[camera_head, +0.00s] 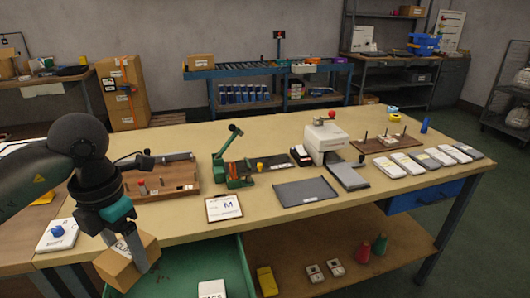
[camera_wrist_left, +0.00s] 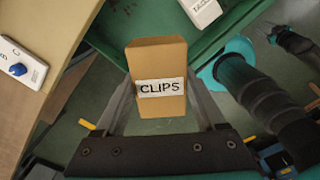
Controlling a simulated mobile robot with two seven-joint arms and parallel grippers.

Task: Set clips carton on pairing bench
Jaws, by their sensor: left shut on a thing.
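The clips carton (camera_head: 126,262) is a small brown cardboard box with a white label. The label reads CLIPS in the left wrist view (camera_wrist_left: 160,88). My left gripper (camera_head: 137,250) is shut on the carton, with a finger on each side, and holds it at the front left of the wooden-topped bench (camera_head: 270,222), beyond its edge. A green open drawer or tray (camera_head: 190,275) is right of the carton. In the left wrist view, a dark jointed part (camera_wrist_left: 295,42) at the upper right may be my right gripper; its jaws are unclear.
On the bench stand a wooden tray (camera_head: 130,188), a card marked M (camera_head: 223,208), a green tool (camera_head: 235,172), a dark mat (camera_head: 305,192) and several white packs (camera_head: 440,157). The front strip between the left-hand white pad (camera_head: 57,236) and the card is clear.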

